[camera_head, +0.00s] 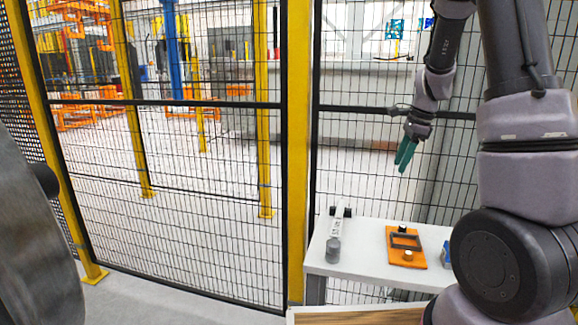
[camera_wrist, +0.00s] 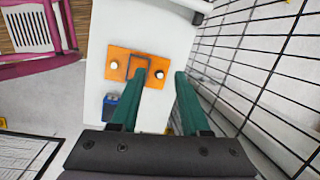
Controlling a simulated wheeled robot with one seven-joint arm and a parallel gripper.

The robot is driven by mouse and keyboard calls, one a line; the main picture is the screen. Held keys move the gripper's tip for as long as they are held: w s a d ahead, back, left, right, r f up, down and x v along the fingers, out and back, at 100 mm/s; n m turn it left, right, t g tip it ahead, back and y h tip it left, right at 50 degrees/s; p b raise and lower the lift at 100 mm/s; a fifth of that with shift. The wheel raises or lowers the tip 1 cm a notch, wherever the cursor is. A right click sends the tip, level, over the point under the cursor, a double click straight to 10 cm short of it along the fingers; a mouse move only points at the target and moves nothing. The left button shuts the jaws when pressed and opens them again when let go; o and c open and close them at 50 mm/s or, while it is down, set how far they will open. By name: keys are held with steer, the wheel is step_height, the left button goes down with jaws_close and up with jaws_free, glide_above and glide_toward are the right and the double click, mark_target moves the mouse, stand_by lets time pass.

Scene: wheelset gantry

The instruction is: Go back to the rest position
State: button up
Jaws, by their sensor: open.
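My gripper (camera_head: 405,153) hangs in the air above the white table (camera_head: 372,229), with its green fingers pointing down. In the wrist view my gripper (camera_wrist: 158,95) shows its two green fingers apart, with nothing between them that I can see held. Below lies an orange plate (camera_head: 394,253) with a dark rectangular frame and two knobs; it also shows in the wrist view (camera_wrist: 118,55), partly covered by a finger. My arm comes down from the upper right of the head view.
A grey cylinder (camera_head: 333,250) stands by a white bar on the table's left. A blue item (camera_head: 446,255) sits at the right, partly hidden by my arm. A black mesh fence with a yellow post (camera_head: 297,150) stands behind the table. A large grey round body (camera_head: 35,240) fills the left edge.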

steer(key=s+a+r+n+t+y, duration=0.1)
steer(key=s+a+r+n, duration=0.25)
steer(key=s+r, duration=0.3)
steer(key=s+a+r+n+t, duration=0.25)
steer(key=s+r+n, duration=0.25)
steer(key=r, duration=0.3)
steer(key=s+a+r+n+t+h, duration=0.1)
steer(key=s+n, duration=0.5)
steer(key=s, duration=0.6)
step_height(320, 180, up, 3)
steer(key=shift+a+r+t, duration=0.15)
steer(key=shift+a+t, duration=0.3)
steer(key=shift+a, duration=0.6)
